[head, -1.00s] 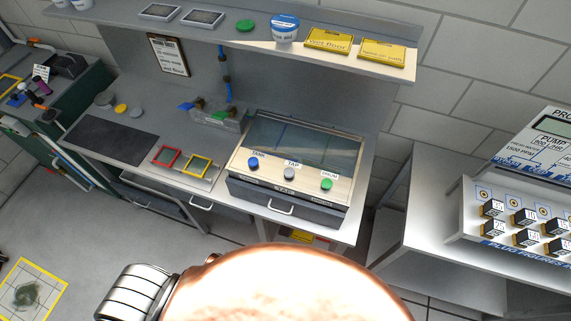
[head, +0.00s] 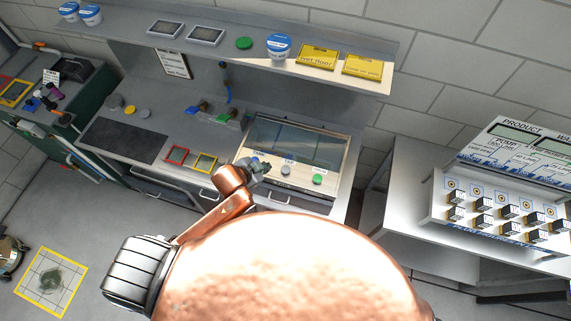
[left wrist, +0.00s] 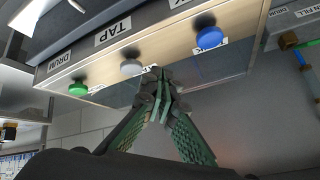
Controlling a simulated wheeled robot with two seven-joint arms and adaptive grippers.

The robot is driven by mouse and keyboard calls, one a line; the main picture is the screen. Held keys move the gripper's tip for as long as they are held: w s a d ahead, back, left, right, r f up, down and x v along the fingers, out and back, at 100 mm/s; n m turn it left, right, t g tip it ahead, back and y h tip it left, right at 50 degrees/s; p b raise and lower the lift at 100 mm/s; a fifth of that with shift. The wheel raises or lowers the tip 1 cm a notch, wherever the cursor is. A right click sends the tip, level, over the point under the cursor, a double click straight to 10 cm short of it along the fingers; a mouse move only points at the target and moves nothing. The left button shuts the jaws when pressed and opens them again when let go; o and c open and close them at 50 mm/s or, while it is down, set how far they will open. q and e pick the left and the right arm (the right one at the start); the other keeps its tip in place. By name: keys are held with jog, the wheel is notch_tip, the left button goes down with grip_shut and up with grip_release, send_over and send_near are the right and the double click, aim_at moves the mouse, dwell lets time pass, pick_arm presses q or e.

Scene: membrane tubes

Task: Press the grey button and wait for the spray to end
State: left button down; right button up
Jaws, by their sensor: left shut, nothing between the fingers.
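The grey button (head: 286,170) sits on a pale panel (head: 300,183) between a green button (head: 317,179) and a blue one. In the head view the left gripper (head: 260,167) largely hides the blue button. My right gripper is out of view.
A glass-fronted chamber (head: 295,143) stands behind the buttons. A red frame (head: 177,155) and a yellow frame (head: 205,163) lie left of it on the bench. A shelf (head: 345,80) with tubs and yellow signs overhangs the back. A plug panel (head: 500,210) stands at right.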

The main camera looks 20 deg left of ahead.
pick_arm(q)
jog(key=w+d+r+m+h+p, duration=0.1)
jog(key=w+d+r+m, duration=0.2)
jog(key=d+r+m, duration=0.2)
jog(key=shift+w+d+r+t+h, duration=0.3)
jog(key=shift+d+r, duration=0.35)
jog(key=shift+r, duration=0.25)
jog(key=shift+f, duration=0.1)
jog(key=b, duration=0.8)
send_over(285, 171)
notch_tip(285, 171, down, 7)
jog(key=shift+a+f, duration=0.1)
jog(key=shift+a, duration=0.05)
jog(key=shift+f+b, duration=0.4)
jog(key=shift+f, duration=0.3)
jog(key=shift+f, duration=0.2)
